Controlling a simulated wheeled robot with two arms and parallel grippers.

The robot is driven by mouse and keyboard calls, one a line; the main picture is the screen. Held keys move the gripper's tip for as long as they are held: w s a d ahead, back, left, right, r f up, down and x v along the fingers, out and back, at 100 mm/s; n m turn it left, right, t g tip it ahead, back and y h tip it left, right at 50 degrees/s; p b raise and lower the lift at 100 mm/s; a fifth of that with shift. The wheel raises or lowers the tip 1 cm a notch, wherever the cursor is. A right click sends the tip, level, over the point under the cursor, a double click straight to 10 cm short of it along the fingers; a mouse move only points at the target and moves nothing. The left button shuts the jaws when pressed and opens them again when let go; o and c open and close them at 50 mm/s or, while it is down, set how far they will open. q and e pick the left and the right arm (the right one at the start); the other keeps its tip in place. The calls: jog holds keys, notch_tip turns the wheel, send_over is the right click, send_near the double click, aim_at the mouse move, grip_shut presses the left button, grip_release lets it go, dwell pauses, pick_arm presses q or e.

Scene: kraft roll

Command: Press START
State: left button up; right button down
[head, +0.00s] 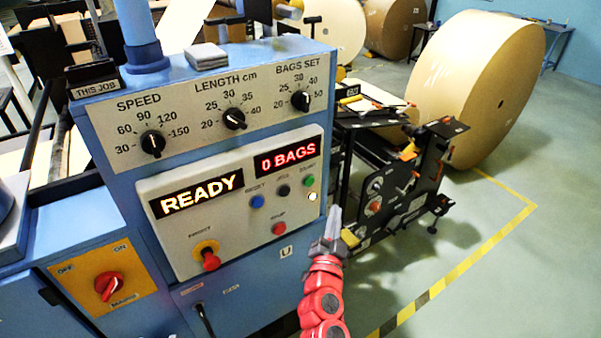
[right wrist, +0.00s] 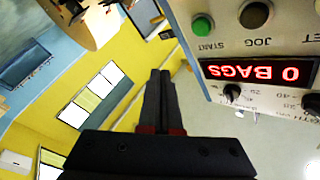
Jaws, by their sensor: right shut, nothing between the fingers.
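The green START button (head: 309,181) is at the upper right of the light control panel (head: 170,228) on the blue machine. It also shows in the right wrist view (right wrist: 203,26), upside down with its START label. My right gripper (head: 335,212) is shut and empty, pointing up, to the right of and below the button in the head view. In the right wrist view its closed fingertips (right wrist: 160,75) are left of and below the button, apart from it in the picture. The displays read READY (head: 197,194) and 0 BAGS (head: 287,157). My left gripper is not in view.
Close to START are a black JOG button (head: 283,190), a blue RESET button (head: 257,201) and a red STOP button (head: 279,228). A red mushroom knob (head: 210,261) is lower left. A large kraft roll (head: 480,85) and a black roll stand (head: 395,195) are behind at right.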

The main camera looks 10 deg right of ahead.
aim_at(309, 181)
jog(key=shift+s+d+r, duration=0.1)
jog(key=shift+d+r, duration=0.05)
jog(key=shift+d, duration=0.05)
dwell(0.3)
jog(key=w+a, duration=0.3)
jog(key=w, duration=0.5)
jog(key=shift+w+b, duration=0.2)
jog(key=shift+b, duration=0.15)
dwell(1.7)
